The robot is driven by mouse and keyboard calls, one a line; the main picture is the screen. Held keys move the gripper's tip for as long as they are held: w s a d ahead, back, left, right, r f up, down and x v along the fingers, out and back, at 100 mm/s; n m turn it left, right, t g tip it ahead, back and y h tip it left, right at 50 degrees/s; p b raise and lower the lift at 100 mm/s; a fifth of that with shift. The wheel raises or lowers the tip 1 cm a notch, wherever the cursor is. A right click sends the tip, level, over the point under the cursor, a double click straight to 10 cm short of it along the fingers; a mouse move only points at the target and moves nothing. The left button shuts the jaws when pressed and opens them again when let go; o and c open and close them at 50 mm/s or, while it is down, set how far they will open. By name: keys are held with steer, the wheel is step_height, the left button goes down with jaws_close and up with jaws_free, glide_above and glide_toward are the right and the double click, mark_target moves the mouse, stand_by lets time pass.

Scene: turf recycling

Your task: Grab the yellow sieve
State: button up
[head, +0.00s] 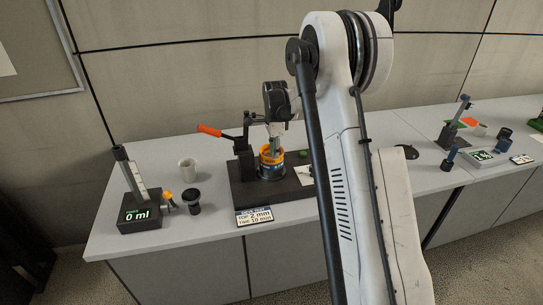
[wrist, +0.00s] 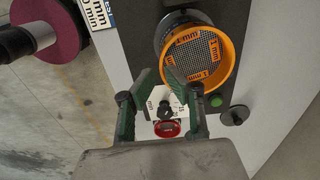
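The yellow sieve (wrist: 200,48) is a round yellow-orange ring with a mesh bottom and "1 mm" labels inside. In the head view the sieve (head: 271,158) sits on top of a dark cylindrical stack on a black base. My gripper (wrist: 159,76) has its two green fingers apart, with nothing held between them. The fingertips are at the sieve's near rim, and the right one overlaps it in the wrist view. I cannot tell whether they touch it. In the head view my gripper (head: 274,143) points down over the sieve, partly hiding it.
The black base (head: 243,189) carries a lever with an orange handle (head: 209,130) at its left. A display card (head: 254,215) stands in front. A green button (wrist: 215,100) is beside the sieve.

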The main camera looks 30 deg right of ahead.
steer(key=shift+w+f+p, duration=0.15)
steer(key=shift+f+p, duration=0.2)
steer(key=shift+f, duration=1.45)
steer(key=shift+c, duration=0.5)
jaws_close()
steer(key=shift+r, duration=0.1)
